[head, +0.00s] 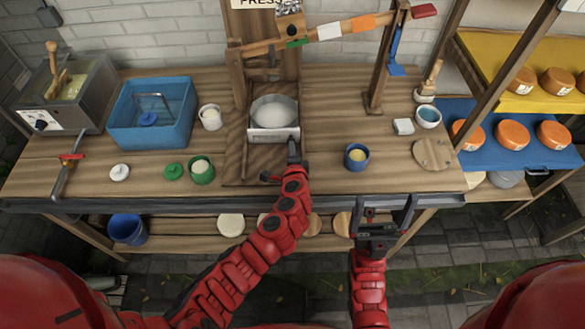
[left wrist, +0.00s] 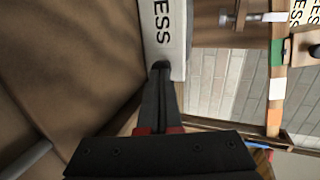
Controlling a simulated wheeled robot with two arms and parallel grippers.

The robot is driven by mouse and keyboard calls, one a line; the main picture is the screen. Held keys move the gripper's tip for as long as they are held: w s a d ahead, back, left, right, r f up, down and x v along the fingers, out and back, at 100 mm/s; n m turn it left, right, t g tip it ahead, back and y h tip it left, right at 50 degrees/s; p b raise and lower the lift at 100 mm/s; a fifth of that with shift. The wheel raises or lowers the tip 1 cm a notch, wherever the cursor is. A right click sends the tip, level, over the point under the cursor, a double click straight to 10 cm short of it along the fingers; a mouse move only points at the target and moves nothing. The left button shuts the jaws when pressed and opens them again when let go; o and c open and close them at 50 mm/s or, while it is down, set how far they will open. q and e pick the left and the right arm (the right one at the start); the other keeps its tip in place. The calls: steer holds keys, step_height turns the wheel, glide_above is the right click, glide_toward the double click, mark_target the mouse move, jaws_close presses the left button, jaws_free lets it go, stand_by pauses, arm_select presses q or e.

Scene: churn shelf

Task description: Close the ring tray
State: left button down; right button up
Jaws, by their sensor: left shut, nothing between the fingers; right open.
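The ring tray (head: 273,135) is a pale metal tray with a round white ring, sitting on the wooden press base between two posts. My left gripper (head: 293,152) is shut and empty at the right part of the tray's front face. In the left wrist view, its closed fingertips (left wrist: 161,68) are at a white plate (left wrist: 166,35) lettered "ESS", seeming to touch its edge; exact contact is hard to tell. My right gripper (head: 383,210) is open and empty, over the table's front edge, away from the tray.
A blue cup (head: 357,157) stands right of the tray, and a green cup (head: 202,171) and a white cup (head: 210,117) stand left. A blue basin (head: 152,112) is further left. The press lever (head: 335,30) spans above.

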mark_target(291, 124)
arm_select(q)
steer(key=w+b, duration=0.1)
steer(key=w, duration=0.4)
steer(key=w+b, duration=0.1)
steer(key=w, duration=0.3)
steer(key=shift+w+a+f+b, duration=0.15)
steer(key=shift+w+a+b, duration=0.05)
steer(key=shift+w+b, duration=0.2)
steer(key=shift+r, duration=0.3)
steer(key=shift+r, duration=0.1)
